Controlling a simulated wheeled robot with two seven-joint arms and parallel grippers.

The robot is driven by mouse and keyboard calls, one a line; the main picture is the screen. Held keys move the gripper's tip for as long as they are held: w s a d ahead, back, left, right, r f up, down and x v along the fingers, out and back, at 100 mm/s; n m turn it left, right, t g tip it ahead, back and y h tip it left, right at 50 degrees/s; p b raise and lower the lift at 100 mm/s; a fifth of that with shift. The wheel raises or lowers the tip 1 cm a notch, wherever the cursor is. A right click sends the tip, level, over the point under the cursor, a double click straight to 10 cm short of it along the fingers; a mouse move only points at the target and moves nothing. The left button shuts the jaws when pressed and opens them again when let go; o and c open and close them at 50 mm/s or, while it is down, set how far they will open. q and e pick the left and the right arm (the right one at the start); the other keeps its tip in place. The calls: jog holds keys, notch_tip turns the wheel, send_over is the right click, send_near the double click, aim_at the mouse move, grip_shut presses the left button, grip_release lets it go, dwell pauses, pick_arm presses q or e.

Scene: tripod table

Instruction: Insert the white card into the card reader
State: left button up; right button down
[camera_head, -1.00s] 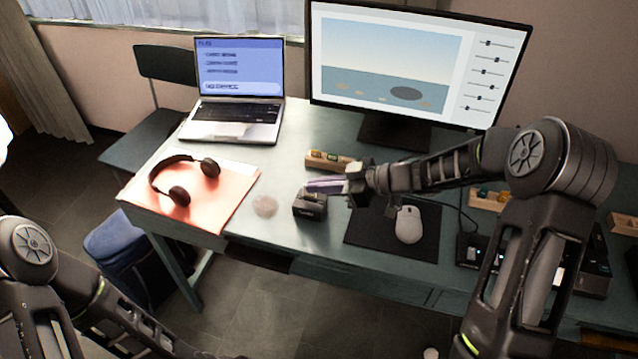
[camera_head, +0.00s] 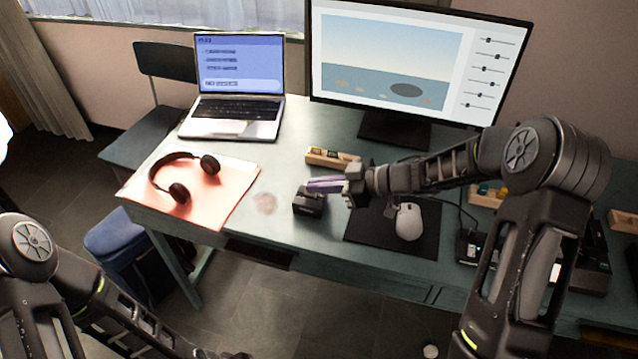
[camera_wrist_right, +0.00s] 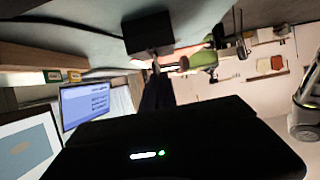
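A flat, pale purple-looking card (camera_head: 325,184) sticks out to the left from my right gripper (camera_head: 347,186), which appears shut on it. The small black card reader (camera_head: 307,204) stands on the desk just below the card. The card lies over or very close to the reader's top; I cannot tell whether it touches. In the right wrist view, which is upside down, a dark box that looks like the reader (camera_wrist_right: 148,32) sits against the desk surface; the card and fingertips cannot be made out there. My left arm shows at lower left, but its gripper is out of frame.
A wooden tray (camera_head: 331,157) lies behind the reader. The mouse (camera_head: 408,222) on its dark pad (camera_head: 370,236) is to the right. The monitor (camera_head: 400,60) and laptop (camera_head: 237,110) stand behind. Headphones (camera_head: 179,191) rest on a pink sheet at left.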

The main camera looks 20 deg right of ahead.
jog(key=shift+f+b, duration=0.35)
jog(key=shift+f, duration=0.65)
jog(key=c, duration=2.1)
grip_release()
jog(key=o, duration=0.5)
jog(key=v, duration=0.7)
jog(key=shift+s+d+r, duration=0.15)
jog(key=shift+s+d, duration=0.05)
jog(key=shift+d, duration=0.1)
